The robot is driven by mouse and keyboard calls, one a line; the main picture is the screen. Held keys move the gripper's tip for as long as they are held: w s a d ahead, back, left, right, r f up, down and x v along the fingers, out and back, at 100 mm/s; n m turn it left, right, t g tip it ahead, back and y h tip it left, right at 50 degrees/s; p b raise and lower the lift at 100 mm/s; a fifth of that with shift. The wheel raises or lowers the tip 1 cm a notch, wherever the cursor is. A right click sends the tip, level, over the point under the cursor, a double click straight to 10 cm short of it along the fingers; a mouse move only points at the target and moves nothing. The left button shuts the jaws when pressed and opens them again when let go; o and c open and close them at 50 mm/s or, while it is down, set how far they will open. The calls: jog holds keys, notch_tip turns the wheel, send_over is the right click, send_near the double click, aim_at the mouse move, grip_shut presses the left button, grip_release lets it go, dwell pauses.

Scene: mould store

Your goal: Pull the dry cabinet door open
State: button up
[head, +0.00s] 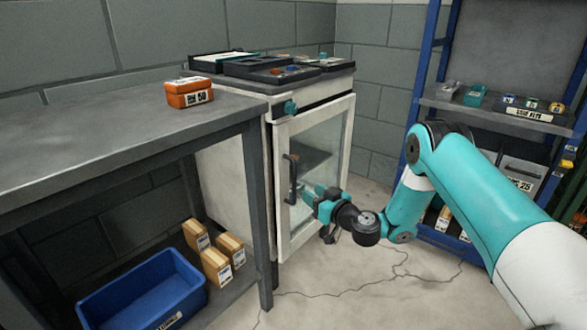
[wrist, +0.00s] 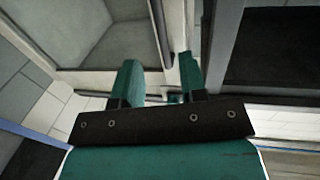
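The white dry cabinet (head: 232,195) stands beside the workbench, and its glass-paned door (head: 281,225) looks shut. A dark vertical bar handle (head: 291,180) is on the door's left side. My gripper (head: 307,193) is at the door front, just right of the handle's lower part. In the wrist view, my gripper's two teal fingers (wrist: 160,75) are apart. The handle (wrist: 159,30) appears in line with the gap between them, and I see no finger closed on it. Whether the handle lies between the fingertips or just beyond them, I cannot tell.
The grey workbench (head: 90,135) stands left of the cabinet, with an orange box (head: 189,93) on it. A blue crate (head: 145,290) and several small boxes are on its lower shelf. A blue-framed rack (head: 425,75) is at the right. The cracked floor before the door is clear.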

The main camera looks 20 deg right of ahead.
aim_at(295, 183)
jog(key=shift+a+r+p, duration=0.15)
jog(key=shift+r+p, duration=0.2)
jog(key=shift+p, duration=0.3)
jog(key=x, duration=0.4)
jog(key=b+x, duration=0.1)
jog(key=x, duration=0.2)
jog(key=shift+a+f, duration=0.1)
jog(key=shift+f, duration=0.3)
jog(key=shift+x, duration=0.85)
jog(key=shift+c, duration=0.3)
grip_shut()
